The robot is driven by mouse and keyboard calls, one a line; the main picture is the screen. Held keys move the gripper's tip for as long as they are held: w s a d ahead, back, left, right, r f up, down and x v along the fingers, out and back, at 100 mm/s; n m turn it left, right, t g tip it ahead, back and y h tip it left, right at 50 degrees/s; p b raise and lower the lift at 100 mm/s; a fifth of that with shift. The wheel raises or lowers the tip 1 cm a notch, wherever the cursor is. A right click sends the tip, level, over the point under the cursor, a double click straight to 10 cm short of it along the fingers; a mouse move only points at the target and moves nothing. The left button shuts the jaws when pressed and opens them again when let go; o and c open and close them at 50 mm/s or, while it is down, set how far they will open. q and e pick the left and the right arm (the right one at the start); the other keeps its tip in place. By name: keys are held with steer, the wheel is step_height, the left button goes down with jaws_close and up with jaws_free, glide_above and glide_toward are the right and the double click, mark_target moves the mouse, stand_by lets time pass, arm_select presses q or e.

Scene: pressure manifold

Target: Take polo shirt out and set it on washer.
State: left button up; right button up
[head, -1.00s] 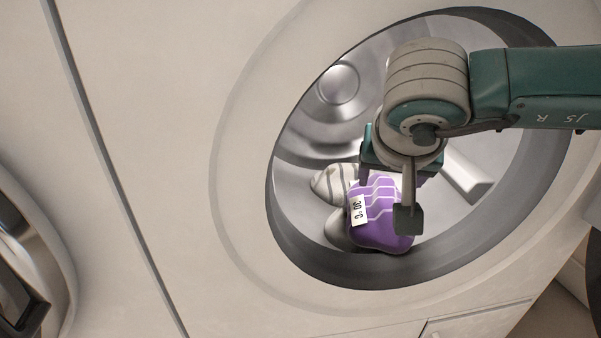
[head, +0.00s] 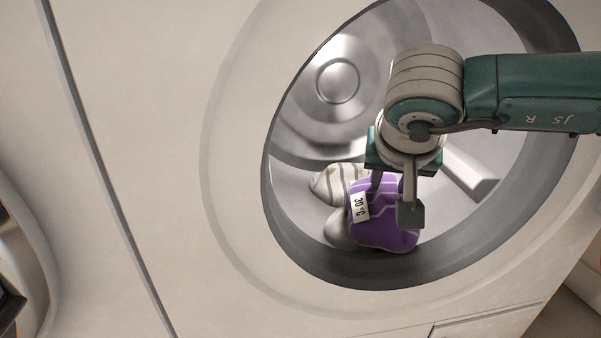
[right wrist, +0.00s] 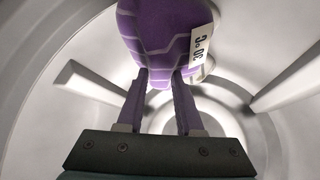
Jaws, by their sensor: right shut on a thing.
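A purple bundle with light lines and a white "30 °C" label (head: 372,232), which I take to be the polo shirt, lies low inside the washer drum (head: 298,145). My right gripper (head: 394,203) reaches into the drum and is shut on its upper part. In the right wrist view, both fingertips (right wrist: 160,80) pinch the edge of the purple bundle (right wrist: 160,32). A grey-and-white striped bundle (head: 334,183) and a plain grey bundle (head: 340,230) sit beside it, partly hidden by it. My left gripper is not in view.
The dark round opening rim (head: 300,265) surrounds my right arm and the laundry. The drum has raised ribs, one (head: 470,175) just right of my gripper. The pale washer front (head: 150,120) is flat and clear. Another round rim (head: 25,250) shows at the far left.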

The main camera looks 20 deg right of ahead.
jaws_close()
stand_by(0.8)
